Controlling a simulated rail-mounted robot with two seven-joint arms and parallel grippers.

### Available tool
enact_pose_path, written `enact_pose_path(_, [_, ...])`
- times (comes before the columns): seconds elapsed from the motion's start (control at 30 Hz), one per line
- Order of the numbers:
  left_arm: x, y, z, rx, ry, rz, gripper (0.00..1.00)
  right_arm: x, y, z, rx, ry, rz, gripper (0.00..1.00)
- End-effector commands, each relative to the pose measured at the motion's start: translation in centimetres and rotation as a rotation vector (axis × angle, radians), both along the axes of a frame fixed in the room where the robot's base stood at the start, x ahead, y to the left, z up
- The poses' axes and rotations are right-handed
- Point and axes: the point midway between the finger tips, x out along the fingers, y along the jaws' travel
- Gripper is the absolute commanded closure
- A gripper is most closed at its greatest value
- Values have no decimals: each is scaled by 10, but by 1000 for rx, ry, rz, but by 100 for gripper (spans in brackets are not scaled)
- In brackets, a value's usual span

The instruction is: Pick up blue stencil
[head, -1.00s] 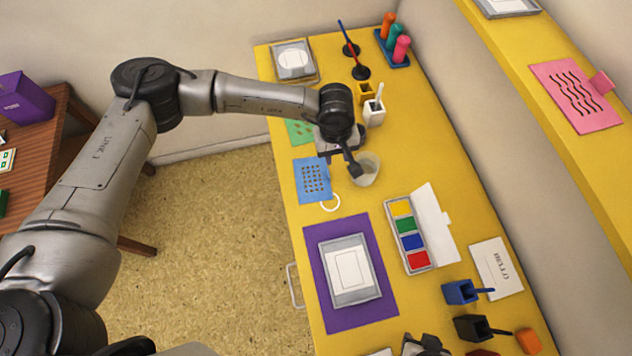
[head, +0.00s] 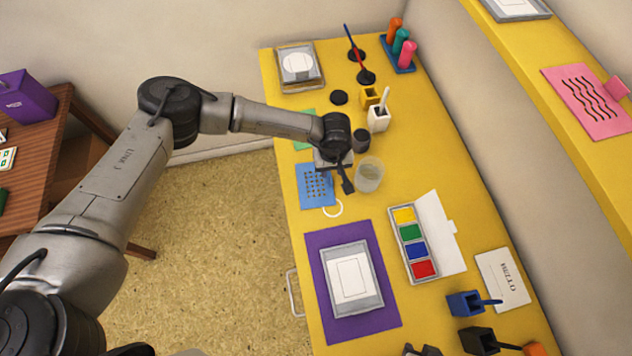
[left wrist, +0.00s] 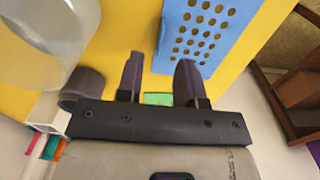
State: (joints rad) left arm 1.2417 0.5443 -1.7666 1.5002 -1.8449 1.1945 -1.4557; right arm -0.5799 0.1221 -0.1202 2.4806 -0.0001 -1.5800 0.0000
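The blue stencil (head: 318,188) is a flat sheet with rows of holes, lying on the yellow table left of centre in the head view. It also shows in the left wrist view (left wrist: 203,35), just beyond my fingertips and toward the right one. My left gripper (head: 335,182) is over the stencil's right side, pointing down, and partly covers it. In the left wrist view its two fingers (left wrist: 160,68) are apart with nothing between them. I cannot tell how high they are above the sheet. My right gripper cannot be made out clearly at the bottom edge.
A clear cup (head: 369,175) stands close to the right of my left gripper. A green stencil (head: 303,140) lies behind the blue one. A purple mat (head: 323,262) with a framed pad is in front. An open paint box (head: 410,246) lies to the right.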

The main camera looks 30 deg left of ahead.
Motion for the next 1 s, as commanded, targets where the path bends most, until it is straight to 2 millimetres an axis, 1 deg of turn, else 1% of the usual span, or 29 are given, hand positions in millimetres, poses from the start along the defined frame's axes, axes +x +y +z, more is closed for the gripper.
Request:
enact_pose_path(0.03, [0,0,-7,2,1,0,66,0,-1,-2,-2,0,1,57])
enact_pose_path(0.2, [0,-1,-30,1,2,1,66,0,-1,-7,-4,0,3,57])
enact_pose_path(0.3, [1,-1,-41,1,2,1,66,0,-1,-8,-4,0,3,57])
enact_pose_path(0.4, [1,-1,-44,0,0,0,66,0,-1,-8,-4,0,2,57])
enact_pose_path(0.57, [1,-1,-44,0,0,0,66,0,0,-8,-1,0,1,57])
enact_pose_path(0.9, [1,-1,-44,0,0,0,98,0,2,-8,7,1,-4,57])
enact_pose_path(0.93, [1,-1,-44,1,1,0,100,0,2,-8,7,1,-4,57])
enact_pose_path(1.0, [1,-1,-44,1,1,0,100,0,2,-8,7,1,-4,57])
